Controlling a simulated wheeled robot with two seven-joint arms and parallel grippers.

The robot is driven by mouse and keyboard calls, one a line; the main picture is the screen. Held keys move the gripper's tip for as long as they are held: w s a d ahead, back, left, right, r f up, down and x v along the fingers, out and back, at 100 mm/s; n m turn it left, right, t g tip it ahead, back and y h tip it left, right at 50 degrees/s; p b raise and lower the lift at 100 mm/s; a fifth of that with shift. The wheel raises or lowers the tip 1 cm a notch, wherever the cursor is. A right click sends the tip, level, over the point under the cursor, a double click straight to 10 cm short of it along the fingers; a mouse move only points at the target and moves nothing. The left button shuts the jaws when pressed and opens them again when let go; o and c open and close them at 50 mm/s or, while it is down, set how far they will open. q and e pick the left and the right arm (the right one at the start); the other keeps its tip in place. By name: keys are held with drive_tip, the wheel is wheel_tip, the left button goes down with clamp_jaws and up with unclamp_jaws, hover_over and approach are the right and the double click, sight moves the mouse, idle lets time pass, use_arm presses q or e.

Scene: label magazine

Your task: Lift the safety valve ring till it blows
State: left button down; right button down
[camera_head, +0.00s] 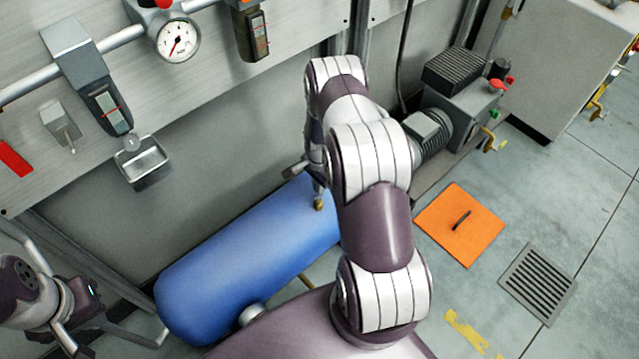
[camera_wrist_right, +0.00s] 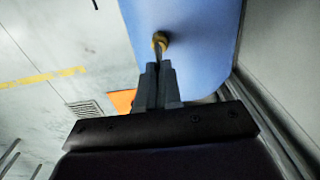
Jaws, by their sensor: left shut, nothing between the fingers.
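The blue tank (camera_head: 250,262) lies against the wall, with a small brass safety valve (camera_head: 319,205) on top. The brass valve (camera_wrist_right: 160,42) also shows in the right wrist view, just beyond my right gripper's fingertips. My right gripper (camera_wrist_right: 158,68) is shut, its fingers close together on a thin grey piece at the valve, which looks like the ring. The ring itself is mostly hidden by the fingers. In the head view my right arm covers much of that gripper. My left gripper (camera_head: 72,338) is shut and empty at the lower left, away from the tank.
A pressure gauge (camera_head: 178,40) sits on the wall pipe. A small metal cup (camera_head: 146,162) projects from the wall panel. A motor pump (camera_head: 428,130), an orange floor plate (camera_head: 460,224) and a floor grate (camera_head: 538,284) lie to the right. The floor there is mostly clear.

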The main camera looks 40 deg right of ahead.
drive_tip(key=shift+r+p, duration=0.75)
drive_tip(key=shift+r, duration=0.1)
drive_tip(key=shift+f, duration=0.15)
drive_tip(key=c, duration=1.3)
unclamp_jaws()
wheel_tip(320, 180, up, 13)
drive_tip(key=p, duration=0.2)
drive_tip(key=shift+f, duration=0.15)
